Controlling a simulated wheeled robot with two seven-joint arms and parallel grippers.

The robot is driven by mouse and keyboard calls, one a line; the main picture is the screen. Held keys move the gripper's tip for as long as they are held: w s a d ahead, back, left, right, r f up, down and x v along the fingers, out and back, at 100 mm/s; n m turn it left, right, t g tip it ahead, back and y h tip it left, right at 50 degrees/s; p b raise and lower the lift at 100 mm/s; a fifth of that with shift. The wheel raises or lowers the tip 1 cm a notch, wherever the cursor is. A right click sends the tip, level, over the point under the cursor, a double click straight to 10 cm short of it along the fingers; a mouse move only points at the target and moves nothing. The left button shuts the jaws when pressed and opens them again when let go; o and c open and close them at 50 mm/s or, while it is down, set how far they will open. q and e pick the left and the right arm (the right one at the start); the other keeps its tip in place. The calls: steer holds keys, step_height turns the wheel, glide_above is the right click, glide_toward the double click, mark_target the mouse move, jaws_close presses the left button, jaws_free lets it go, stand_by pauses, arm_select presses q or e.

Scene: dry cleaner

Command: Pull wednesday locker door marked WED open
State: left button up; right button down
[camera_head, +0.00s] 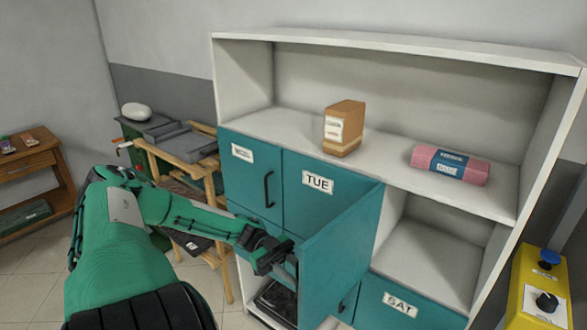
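The locker unit (548,62) has teal doors. One upper door (345,238), right of the TUE door (330,208), stands swung open toward me, hinged on its left. Its plain inner face shows; no WED label or handle is visible on it. The upper right compartment (430,252) behind it is open and looks empty. My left gripper (280,260) is at the free edge of the open door, on its outer side. Its fingertips are partly hidden, and I cannot tell whether it grips anything. My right gripper is not in view.
The SAT door (405,305) is shut below. A yellow control box (540,288) stands at right. A wooden stand (208,180) with grey folded items is at left.

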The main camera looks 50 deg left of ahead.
arm_select(q)
steer(key=shift+w+f, duration=0.1)
steer(key=s+a+b, duration=0.1)
steer(key=a+b, duration=0.3)
steer(key=a, duration=0.9)
steer(key=shift+s+a+b, duration=0.3)
steer(key=shift+s+a, duration=0.05)
